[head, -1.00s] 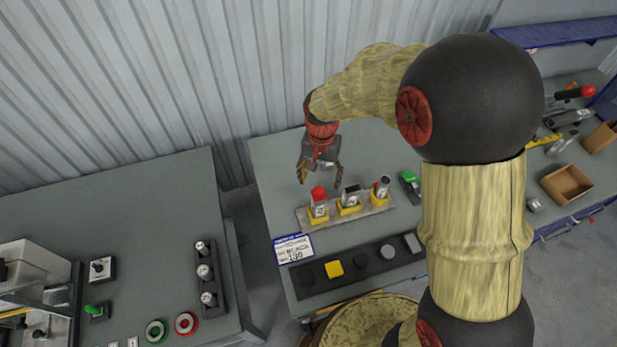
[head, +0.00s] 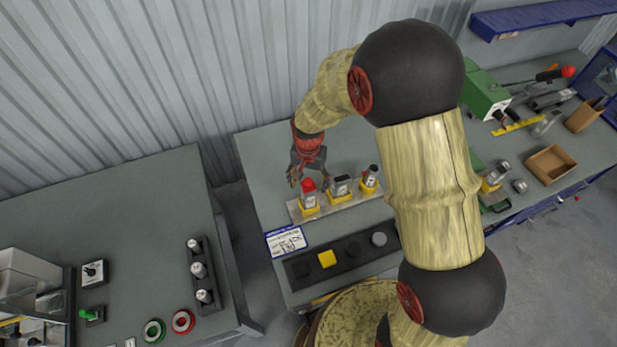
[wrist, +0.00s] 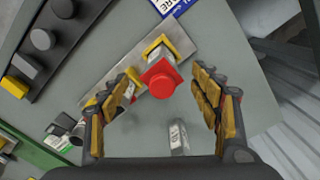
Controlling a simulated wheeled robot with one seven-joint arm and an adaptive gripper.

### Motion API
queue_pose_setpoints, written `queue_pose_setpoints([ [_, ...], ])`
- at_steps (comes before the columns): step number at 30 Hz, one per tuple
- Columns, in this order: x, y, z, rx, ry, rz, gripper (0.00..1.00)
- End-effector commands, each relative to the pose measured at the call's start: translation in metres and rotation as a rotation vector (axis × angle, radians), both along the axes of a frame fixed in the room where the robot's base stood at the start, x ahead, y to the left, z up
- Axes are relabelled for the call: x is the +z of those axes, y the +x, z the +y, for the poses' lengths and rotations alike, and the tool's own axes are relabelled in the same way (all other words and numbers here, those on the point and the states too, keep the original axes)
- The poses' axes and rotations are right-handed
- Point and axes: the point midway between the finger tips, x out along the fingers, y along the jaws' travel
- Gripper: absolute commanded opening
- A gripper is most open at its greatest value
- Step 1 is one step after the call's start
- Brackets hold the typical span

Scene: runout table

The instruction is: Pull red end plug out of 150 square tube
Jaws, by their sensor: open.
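The red end plug (head: 308,184) sits on top of a short upright square tube (head: 310,200), which stands in a yellow holder on a grey plate. In the wrist view the red end plug (wrist: 160,78) lies between and just ahead of the two fingers. My gripper (head: 309,178) is open, with its fingers apart and nothing between the tips. In the wrist view my gripper (wrist: 166,95) has yellow-padded fingers spread to either side.
Two more tubes stand on the plate, a square one (head: 341,186) and a round one (head: 370,177), close to my gripper's right side. A dark strip (head: 303,271) with several plugs lies in front, beside a white label (head: 287,241).

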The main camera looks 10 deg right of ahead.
Motion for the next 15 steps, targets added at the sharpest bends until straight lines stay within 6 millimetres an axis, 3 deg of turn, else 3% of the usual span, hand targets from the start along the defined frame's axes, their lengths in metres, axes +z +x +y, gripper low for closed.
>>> queue_pose_setpoints([
  [7,-0.0006,0.0001,0.0,0.0,0.0,0.0,0.64],
  [15,-0.0005,0.0001,0.0,0.0,0.0,0.0,0.48],
])
